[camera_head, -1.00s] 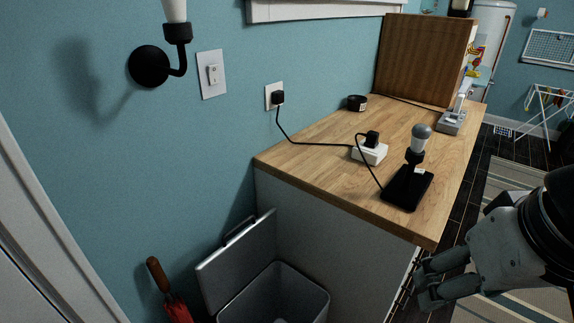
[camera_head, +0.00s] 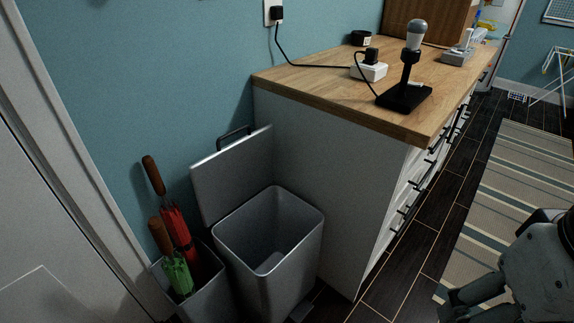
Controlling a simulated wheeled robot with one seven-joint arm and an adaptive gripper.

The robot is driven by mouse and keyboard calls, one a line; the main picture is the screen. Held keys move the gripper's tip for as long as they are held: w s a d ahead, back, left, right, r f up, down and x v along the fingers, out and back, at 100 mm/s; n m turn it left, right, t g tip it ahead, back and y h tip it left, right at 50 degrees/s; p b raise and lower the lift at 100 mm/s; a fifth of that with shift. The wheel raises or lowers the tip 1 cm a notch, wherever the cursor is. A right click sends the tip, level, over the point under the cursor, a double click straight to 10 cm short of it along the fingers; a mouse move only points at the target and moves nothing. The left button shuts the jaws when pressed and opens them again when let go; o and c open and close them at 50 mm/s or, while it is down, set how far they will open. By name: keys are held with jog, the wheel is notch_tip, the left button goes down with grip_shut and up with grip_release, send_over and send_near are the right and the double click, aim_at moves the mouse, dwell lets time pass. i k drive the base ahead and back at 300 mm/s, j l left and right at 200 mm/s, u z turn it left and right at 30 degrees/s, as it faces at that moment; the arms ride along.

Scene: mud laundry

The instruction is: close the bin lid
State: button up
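The grey bin (camera_head: 263,285) stands on the floor against the white side of the counter. Its lid (camera_head: 232,172) is open, tilted up and back toward the blue wall, with a dark handle-like loop behind its top edge. The bin's inside shows, with something small and pale at its bottom. My gripper (camera_head: 455,305) is at the lower right, partly cut off by the frame edge. It is well to the right of the bin and touches neither bin nor lid. Its fingertips are dark and partly out of frame, so its opening is unclear.
An umbrella holder (camera_head: 207,300) with a red umbrella (camera_head: 177,225) and a green one (camera_head: 177,272) stands left of the bin. The wooden counter (camera_head: 310,85) bears a lamp (camera_head: 408,75) and a power strip (camera_head: 369,71). Dark floor and a striped rug (camera_head: 520,190) lie right.

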aim_at(222, 181)
jog(key=i+j, duration=0.9)
